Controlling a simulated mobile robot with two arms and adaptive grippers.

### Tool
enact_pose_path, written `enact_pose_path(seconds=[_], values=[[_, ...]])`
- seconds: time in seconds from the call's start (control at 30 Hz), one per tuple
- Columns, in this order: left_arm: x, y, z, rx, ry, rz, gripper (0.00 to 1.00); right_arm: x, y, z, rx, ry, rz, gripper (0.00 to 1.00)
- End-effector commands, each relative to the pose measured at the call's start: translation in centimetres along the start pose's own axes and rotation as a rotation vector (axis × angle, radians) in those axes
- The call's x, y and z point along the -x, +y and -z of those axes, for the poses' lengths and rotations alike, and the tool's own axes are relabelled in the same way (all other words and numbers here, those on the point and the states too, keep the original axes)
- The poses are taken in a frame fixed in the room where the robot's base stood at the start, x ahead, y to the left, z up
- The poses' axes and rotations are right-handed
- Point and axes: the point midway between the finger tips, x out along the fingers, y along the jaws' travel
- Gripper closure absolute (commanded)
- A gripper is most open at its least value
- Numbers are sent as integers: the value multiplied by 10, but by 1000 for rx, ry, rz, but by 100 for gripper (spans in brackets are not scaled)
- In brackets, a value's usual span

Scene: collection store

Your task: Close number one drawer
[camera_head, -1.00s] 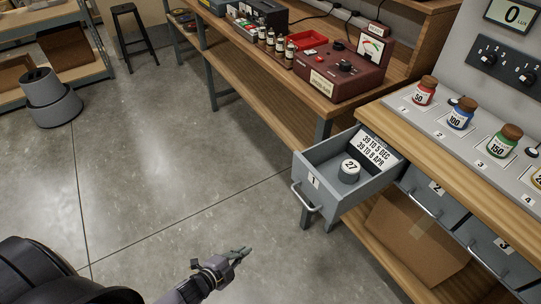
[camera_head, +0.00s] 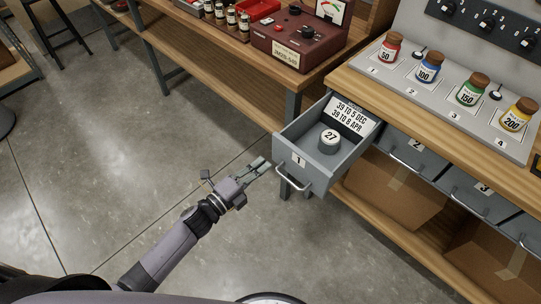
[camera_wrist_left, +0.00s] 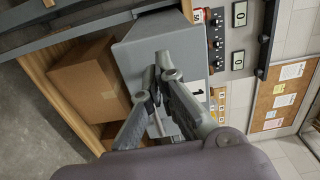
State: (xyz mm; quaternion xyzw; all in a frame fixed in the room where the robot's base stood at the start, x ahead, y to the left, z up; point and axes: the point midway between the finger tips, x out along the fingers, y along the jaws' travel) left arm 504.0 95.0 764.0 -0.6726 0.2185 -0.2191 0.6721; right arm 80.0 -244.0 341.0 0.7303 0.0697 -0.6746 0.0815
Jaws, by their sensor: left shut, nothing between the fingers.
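The number one drawer (camera_head: 300,166) is a grey drawer pulled out from under the wooden bench top, with a "1" label and a bar handle (camera_head: 293,187) on its front. Inside are a grey round weight marked 27 (camera_head: 329,141) and a printed card (camera_head: 352,117). My left gripper (camera_head: 264,165) is shut and empty, just left of the drawer front; I cannot tell if it touches. In the left wrist view the shut fingers (camera_wrist_left: 160,75) point at the grey drawer front (camera_wrist_left: 190,45) and partly cover it. My right gripper is not in view.
The number 2 drawer (camera_head: 416,150) and number 3 drawer (camera_head: 481,191) to the right are shut. Jars stand on the bench panel above, and a cardboard box (camera_head: 394,193) sits on the lower shelf. Open concrete floor (camera_head: 110,150) lies left of the drawer.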

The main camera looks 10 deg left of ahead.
Motion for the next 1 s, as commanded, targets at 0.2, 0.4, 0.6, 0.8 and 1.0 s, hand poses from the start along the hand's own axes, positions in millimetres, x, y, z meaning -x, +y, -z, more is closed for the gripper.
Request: enact_pose_path(seconds=[0.2,0.4,0.6,0.8,1.0], values=[[-33,-1,0,0,-1,0,100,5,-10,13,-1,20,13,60],[-42,0,0,-1,-1,-1,100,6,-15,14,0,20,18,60],[-43,1,0,0,-1,-2,100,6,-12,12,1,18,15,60],[-44,1,0,0,-1,-1,100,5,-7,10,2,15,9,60],[-57,2,0,0,1,2,100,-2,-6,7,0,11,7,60]])
